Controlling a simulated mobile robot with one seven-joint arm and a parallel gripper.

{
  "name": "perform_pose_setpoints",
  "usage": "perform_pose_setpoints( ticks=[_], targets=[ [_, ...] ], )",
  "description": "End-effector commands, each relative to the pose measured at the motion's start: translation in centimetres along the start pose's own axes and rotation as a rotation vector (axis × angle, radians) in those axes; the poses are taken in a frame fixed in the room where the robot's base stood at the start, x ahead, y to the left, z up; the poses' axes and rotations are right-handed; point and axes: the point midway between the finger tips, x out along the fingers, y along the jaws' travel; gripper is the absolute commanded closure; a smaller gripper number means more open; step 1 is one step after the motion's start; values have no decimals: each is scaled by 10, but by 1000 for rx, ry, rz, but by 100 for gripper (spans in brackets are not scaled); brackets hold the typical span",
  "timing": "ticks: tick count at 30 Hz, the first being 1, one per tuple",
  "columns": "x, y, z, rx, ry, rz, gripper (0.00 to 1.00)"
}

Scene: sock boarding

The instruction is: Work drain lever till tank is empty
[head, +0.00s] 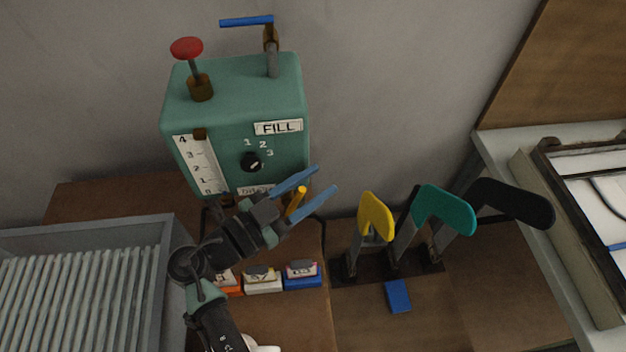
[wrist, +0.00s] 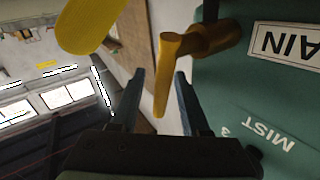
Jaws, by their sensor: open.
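The teal tank (head: 235,120) stands against the wall. Its white gauge strip (head: 197,165) runs from 4 down to 0, with a brown marker (head: 200,134) near the 4. The yellow drain lever (head: 297,200) is low on the tank's right side. In the wrist view the lever (wrist: 167,75) comes off a brown pivot beside an upside-down label ending in "AIN" (wrist: 288,42). My gripper (head: 327,179) is open, its blue fingers on either side of the lever. I cannot tell whether either finger touches it. My gripper hides part of the tank's lower front.
A red plunger (head: 187,48) and a blue-handled lever (head: 247,21) top the tank. A black dial (head: 251,162) is on its front. Yellow (head: 376,216), teal (head: 446,208) and black (head: 513,203) foot-shaped boards stand to the right. A grey ribbed rack (head: 75,300) is at left.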

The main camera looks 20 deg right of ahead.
Motion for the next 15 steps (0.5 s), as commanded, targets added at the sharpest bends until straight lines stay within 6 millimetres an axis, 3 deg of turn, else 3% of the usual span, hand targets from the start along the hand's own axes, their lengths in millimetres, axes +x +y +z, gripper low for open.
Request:
perform_pose_setpoints(
  ticks=[6,13,15],
  targets=[
    [0,0,0,0,0,0,54],
    [0,0,0,1,0,0,95],
    [0,0,0,1,0,0,100]
  ],
)
